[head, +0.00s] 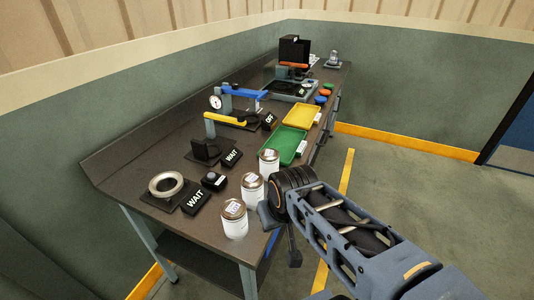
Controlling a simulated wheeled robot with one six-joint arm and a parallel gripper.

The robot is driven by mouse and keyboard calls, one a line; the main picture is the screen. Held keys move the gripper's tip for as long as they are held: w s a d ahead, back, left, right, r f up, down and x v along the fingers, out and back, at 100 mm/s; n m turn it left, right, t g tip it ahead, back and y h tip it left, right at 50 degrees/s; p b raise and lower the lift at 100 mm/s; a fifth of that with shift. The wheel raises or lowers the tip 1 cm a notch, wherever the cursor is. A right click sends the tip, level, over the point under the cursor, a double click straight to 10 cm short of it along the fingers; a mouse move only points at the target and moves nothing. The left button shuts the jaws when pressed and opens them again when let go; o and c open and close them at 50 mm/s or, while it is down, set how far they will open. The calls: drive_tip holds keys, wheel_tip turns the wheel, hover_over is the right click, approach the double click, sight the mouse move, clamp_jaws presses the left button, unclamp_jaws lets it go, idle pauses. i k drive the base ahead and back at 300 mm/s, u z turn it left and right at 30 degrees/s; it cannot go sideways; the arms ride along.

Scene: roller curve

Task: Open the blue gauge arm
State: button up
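The blue gauge arm (244,93) stands toward the back of the grey-brown bench, reaching rightward from an upright beside a round white dial gauge (215,102). A yellow arm (225,119) lies just in front of it. Whether the blue arm is latched is too small to tell. My gripper (293,257) hangs at the front right edge of the bench, beside the white jars and far from the blue arm. My own wrist partly hides it, and its fingers do not show clearly.
White lidded jars (234,218) line the front right edge near my wrist. A metal ring (166,184) and black WAIT signs (196,200) sit to the left. Green (286,146) and yellow (302,116) trays lie right of the gauge. Open floor lies right of the bench.

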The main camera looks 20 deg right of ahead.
sight(259, 96)
drive_tip(key=k, duration=0.5)
drive_tip(key=z, duration=1.45)
drive_tip(key=i, duration=2.5)
drive_tip(key=u, duration=3.2)
